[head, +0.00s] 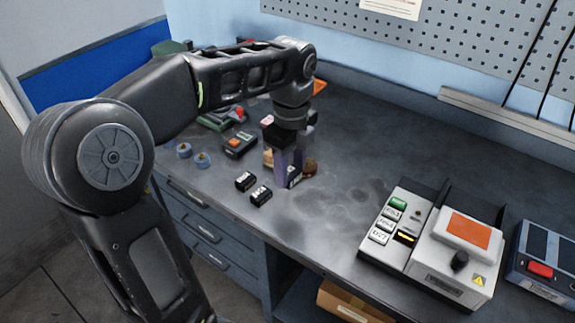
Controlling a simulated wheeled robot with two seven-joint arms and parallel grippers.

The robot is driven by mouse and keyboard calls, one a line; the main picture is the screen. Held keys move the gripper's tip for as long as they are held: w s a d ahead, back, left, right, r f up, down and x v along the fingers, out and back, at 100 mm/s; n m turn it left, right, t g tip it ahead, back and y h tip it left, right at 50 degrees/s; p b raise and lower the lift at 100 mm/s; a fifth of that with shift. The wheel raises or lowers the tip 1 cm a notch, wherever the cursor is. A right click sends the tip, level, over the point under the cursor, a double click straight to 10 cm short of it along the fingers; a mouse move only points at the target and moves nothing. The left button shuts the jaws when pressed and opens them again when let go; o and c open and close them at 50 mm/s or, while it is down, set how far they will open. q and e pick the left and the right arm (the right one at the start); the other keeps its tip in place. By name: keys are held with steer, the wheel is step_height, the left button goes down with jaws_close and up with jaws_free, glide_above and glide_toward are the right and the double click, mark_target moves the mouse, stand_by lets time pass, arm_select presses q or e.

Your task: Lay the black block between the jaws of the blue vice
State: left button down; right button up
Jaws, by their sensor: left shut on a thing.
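My left gripper (290,174) reaches down over the middle of the bench, its fingers purplish-grey. It is shut on a small black block with white marks (295,178), low at the fingertips; whether the block touches the bench I cannot tell. Two similar black blocks, one (245,181) and another (261,195), lie on the bench to the left of the gripper. I cannot make out a blue vice with its jaws; the arm and gripper hide part of the bench. My right gripper is not in view.
A grey device with an orange panel (469,230) and a blue box with a red button (540,270) stand at right. Small blue round parts (202,160) and a dark box with an orange button (239,145) lie at left. The bench (335,215) is clear before the grey device.

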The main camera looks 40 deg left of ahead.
arm_select(q)
steer(key=shift+w+d+f+n, duration=0.2)
steer(key=shift+w+d+n, duration=0.2)
steer(key=shift+n, duration=0.2)
steer(key=w+d+f+n, duration=0.1)
steer(key=w+d+n, duration=0.1)
steer(key=n, duration=0.1)
steer(key=w+d+f+n, duration=0.1)
steer(key=w+d+n, duration=0.1)
steer(key=n, duration=0.1)
steer(key=w+d+f+n, duration=0.1)
steer(key=w+d+n, duration=0.1)
steer(key=n, duration=0.1)
steer(key=shift+w+d+f+n, duration=0.15)
steer(key=shift+d+f+n, duration=0.1)
steer(key=shift+n, duration=0.05)
steer(key=w+d+f+n, duration=0.1)
steer(key=n, duration=0.1)
steer(key=w+d+f+n, duration=0.1)
steer(key=d+n, duration=0.1)
steer(key=n, duration=0.1)
steer(key=w+d+n, duration=0.1)
steer(key=d+n, duration=0.1)
steer(key=shift+w+d+f+n, duration=0.2)
steer(key=shift+d+f+n, duration=0.1)
steer(key=shift+f, duration=0.1)
